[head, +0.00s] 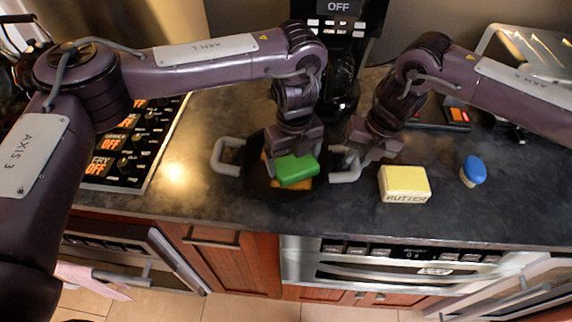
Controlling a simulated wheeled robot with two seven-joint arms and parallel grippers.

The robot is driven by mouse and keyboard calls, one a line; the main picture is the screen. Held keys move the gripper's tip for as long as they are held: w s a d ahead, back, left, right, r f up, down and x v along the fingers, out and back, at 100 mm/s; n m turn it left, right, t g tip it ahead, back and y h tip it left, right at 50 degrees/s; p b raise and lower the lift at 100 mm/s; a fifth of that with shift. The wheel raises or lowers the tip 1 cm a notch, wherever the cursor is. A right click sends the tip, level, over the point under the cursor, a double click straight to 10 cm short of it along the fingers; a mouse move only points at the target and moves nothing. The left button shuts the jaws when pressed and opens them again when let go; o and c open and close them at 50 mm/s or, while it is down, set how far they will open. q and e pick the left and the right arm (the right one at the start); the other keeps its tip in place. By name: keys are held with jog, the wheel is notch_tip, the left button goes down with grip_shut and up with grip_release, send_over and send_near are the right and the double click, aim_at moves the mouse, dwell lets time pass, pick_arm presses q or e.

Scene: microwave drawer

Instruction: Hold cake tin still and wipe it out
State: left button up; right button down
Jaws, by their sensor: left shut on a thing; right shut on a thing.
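The cake tin (256,184) is a dark round pan with two grey loop handles, standing on the dark counter in the middle of the head view. My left gripper (292,152) is shut on a green sponge (297,171) and holds it over the inside of the tin. An orange-yellow patch shows just under and beside the sponge; I cannot tell whether it is part of the sponge or in the tin. My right gripper (356,154) is shut on the tin's right handle (346,174). The sponge and grippers hide much of the tin's inside.
A yellow butter block (404,184) stands close right of the tin, with a blue-topped small item (473,171) further right. A black coffee machine (338,40) stands behind. A stove control panel (125,145) lies left. The counter's front edge is close in front of the tin.

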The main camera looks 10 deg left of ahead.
pick_arm(q)
jog(key=shift+a+f, duration=0.15)
jog(key=shift+a, duration=1.05)
jog(key=shift+a+f, duration=0.15)
jog(key=shift+a, duration=1.05)
jog(key=shift+s+d, duration=0.15)
jog(key=shift+d, duration=0.85)
jog(key=shift+d+r, duration=0.2)
jog(key=shift+d, duration=1.25)
jog(key=shift+w+a+r, duration=0.1)
jog(key=shift+w+a, duration=0.1)
jog(key=shift+a, duration=1.05)
jog(key=shift+a+f, duration=0.2)
jog(key=shift+a, duration=0.95)
jog(key=shift+d+r, duration=0.2)
jog(key=shift+d, duration=2.15)
jog(key=shift+a+r, duration=0.1)
